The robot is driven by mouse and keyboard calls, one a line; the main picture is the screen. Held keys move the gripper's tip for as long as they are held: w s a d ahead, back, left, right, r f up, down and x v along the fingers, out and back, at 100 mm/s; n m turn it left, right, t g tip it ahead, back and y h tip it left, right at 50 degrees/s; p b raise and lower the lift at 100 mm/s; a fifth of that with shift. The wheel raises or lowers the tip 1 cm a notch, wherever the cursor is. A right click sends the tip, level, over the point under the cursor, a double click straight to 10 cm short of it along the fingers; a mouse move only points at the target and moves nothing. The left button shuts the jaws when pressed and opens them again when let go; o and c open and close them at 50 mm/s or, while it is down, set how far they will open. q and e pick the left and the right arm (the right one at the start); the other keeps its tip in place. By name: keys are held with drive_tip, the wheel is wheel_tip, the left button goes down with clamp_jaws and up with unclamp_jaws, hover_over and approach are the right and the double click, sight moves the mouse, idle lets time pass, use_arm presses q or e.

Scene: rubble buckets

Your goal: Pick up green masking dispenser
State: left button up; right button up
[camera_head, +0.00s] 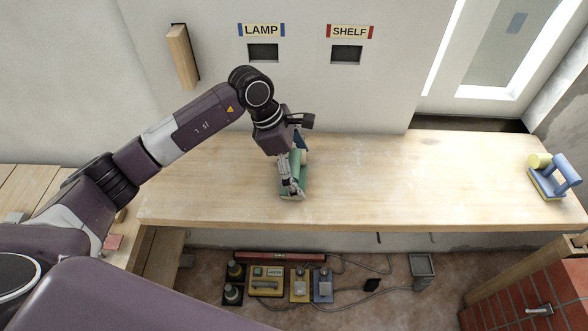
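The green masking dispenser (299,182) lies on the wooden bench, near the middle of its left half. A pale roll shows at its far end. My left gripper (291,190) reaches down over the dispenser and hides part of it. Its fingers are at the green body, but I cannot tell whether they are closed on it or only beside it. The dispenser appears to rest on the bench top. My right gripper is not in view.
A blue dispenser with a yellow roll (553,176) stands at the bench's right end. The bench (420,180) is clear between the two dispensers. Signs for LAMP (262,30) and SHELF (349,31) are on the wall. Tools and cables lie on the floor below.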

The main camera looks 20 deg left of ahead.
sight(304, 174)
use_arm(q)
drive_tip(key=shift+d, duration=0.1)
drive_tip(key=shift+c, duration=1.3)
drive_tip(key=shift+d, duration=0.25)
drive_tip(key=c, duration=0.5)
drive_tip(key=shift+o, duration=0.2)
drive_tip(key=shift+w, duration=0.1)
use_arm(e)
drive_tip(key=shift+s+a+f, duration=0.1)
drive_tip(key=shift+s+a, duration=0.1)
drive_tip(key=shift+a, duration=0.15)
use_arm(q)
drive_tip(key=shift+a+r, duration=0.1)
drive_tip(key=shift+a, duration=0.05)
drive_tip(key=shift+r, duration=0.55)
wheel_tip(304, 174, up, 19)
drive_tip(key=b, duration=0.5)
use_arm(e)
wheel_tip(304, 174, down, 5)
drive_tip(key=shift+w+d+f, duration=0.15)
